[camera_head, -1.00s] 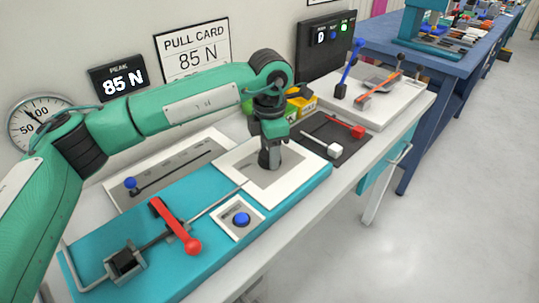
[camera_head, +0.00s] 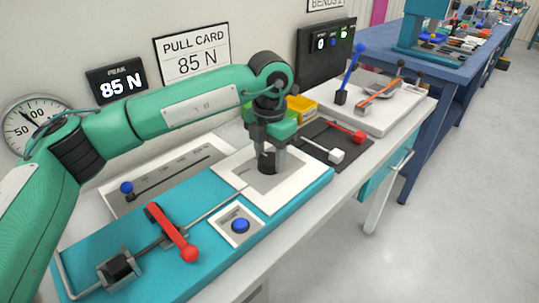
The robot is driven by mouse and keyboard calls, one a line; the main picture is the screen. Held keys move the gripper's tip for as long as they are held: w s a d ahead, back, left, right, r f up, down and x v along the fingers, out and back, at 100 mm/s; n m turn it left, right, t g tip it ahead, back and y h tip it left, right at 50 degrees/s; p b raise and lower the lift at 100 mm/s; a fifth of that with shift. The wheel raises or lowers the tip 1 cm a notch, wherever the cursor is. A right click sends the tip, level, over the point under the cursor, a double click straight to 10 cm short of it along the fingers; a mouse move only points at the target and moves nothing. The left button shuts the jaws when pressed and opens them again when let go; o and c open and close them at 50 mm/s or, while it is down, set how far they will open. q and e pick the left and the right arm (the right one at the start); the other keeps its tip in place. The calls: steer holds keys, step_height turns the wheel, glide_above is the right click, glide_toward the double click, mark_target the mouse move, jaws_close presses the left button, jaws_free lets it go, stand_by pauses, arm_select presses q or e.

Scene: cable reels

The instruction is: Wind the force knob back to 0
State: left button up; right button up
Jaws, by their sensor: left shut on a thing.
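The force knob (camera_head: 267,164) is a dark upright cylinder on a white-framed grey plate (camera_head: 228,170), on the teal bench fixture. My left gripper (camera_head: 271,158) points down over it, shut on the knob with a finger on either side. The knob's markings are hidden or too small to read. The round dial gauge (camera_head: 34,122) on the wall is partly behind my arm. My right gripper is not in view.
On the teal fixture are a red lever (camera_head: 175,235), a blue button (camera_head: 240,226) and a grey clamp (camera_head: 120,268). A blue-knobbed slider (camera_head: 127,188) lies behind. Red and white handles (camera_head: 345,132) and a white lever board (camera_head: 378,105) stand to the right.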

mark_target(269, 158)
arm_select(q)
steer(key=shift+c, duration=0.2)
steer(key=o, duration=1)
step_height(269, 158, up, 14)
